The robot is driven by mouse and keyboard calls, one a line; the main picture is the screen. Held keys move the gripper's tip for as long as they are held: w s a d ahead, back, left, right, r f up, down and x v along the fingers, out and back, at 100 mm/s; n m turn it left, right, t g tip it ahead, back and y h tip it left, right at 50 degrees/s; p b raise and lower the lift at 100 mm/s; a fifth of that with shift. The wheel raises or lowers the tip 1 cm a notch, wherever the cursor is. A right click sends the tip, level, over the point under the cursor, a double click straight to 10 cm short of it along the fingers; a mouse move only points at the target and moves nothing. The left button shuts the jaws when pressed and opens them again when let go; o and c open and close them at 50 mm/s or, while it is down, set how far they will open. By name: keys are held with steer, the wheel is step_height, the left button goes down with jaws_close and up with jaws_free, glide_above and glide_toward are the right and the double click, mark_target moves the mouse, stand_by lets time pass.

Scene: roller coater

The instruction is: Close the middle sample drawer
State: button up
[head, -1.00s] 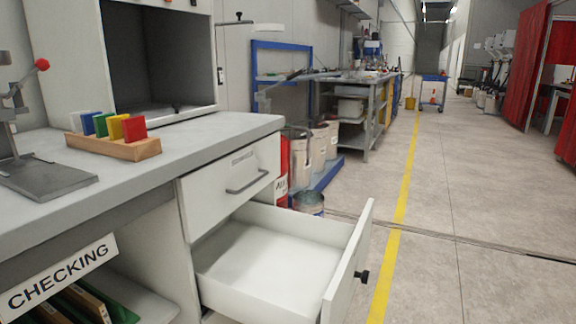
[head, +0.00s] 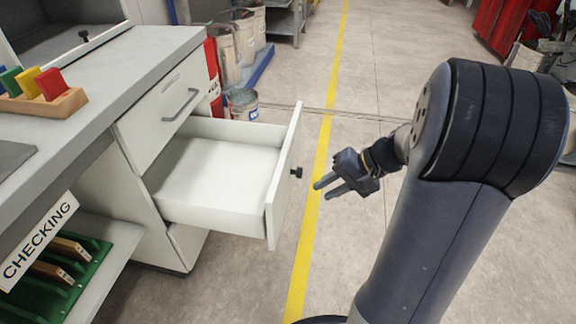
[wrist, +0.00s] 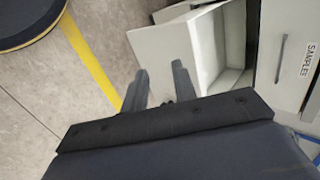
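The middle drawer (head: 215,175) is white, empty and pulled far out of the bench cabinet. Its front panel (head: 283,180) faces right and carries a small black knob (head: 296,172). My gripper (head: 323,190) is to the right of that panel, a little apart from the knob, with its fingers pointing toward the drawer. In the wrist view my gripper (wrist: 159,72) has its two fingers apart with nothing seen between them. The drawer (wrist: 210,45) shows there just beyond the fingertips; the knob is not clearly visible.
A shut upper drawer (head: 165,115) with a bar handle sits above. The worktop (head: 130,75) holds a wooden block (head: 45,102) with coloured pieces. A paint can (head: 243,104) stands behind the drawer. The floor right of the drawer is clear along the yellow line (head: 320,165).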

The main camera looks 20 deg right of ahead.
mark_target(277, 191)
steer(key=shift+w+d+r+t+p, duration=0.3)
steer(key=shift+w+d+r+t, duration=0.2)
steer(key=shift+w+d+r, duration=0.55)
steer(key=c, duration=0.3)
steer(key=shift+c, duration=0.9)
steer(key=b+x, duration=0.3)
steer(key=x, duration=0.6)
steer(key=shift+a+f, duration=0.3)
jaws_close()
steer(key=a, duration=0.1)
steer(key=w+a, duration=0.1)
steer(key=a, duration=0.1)
steer(key=shift+w+r+b, duration=0.1)
steer(key=shift+w+b, duration=0.1)
steer(key=shift+b, duration=0.1)
steer(key=shift+w+a, duration=0.2)
steer(key=shift+a, duration=0.1)
steer(key=shift+a, duration=0.1)
steer(key=w+a+p, duration=0.1)
steer(key=w+a, duration=0.4)
steer(key=a, duration=0.5)
steer(key=w+a+p, duration=0.1)
steer(key=w+a, duration=0.4)
steer(key=a, duration=0.6)
steer(key=w+a+p, duration=0.1)
steer(key=w+a, duration=0.4)
steer(key=a, duration=0.6)
steer(key=shift+w+a+r+p, duration=0.2)
steer(key=shift+w+p, duration=0.1)
steer(key=shift+w, duration=0.05)
